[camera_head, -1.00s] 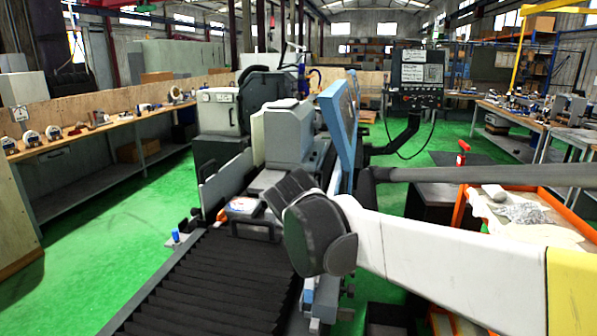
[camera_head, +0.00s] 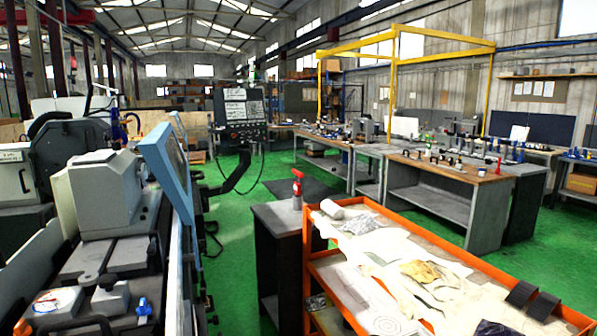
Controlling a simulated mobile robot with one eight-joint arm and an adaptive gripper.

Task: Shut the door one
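The cylindrical grinder stands at the left, with its grey headstock (camera_head: 105,190) and table. A blue-framed door panel (camera_head: 168,175), likely door one, stands on edge along the machine's right side. It is seen at a steep angle, and its handle cannot be made out. I cannot tell how far along its travel the door is. My gripper is not in view, and neither is my arm.
An orange cart (camera_head: 430,235) with papers and cloths stands at front right. A dark cabinet (camera_head: 278,235) with a red-topped item is beside it. The control panel (camera_head: 240,112) hangs behind the door. Green floor (camera_head: 235,265) is open between machine and cabinet.

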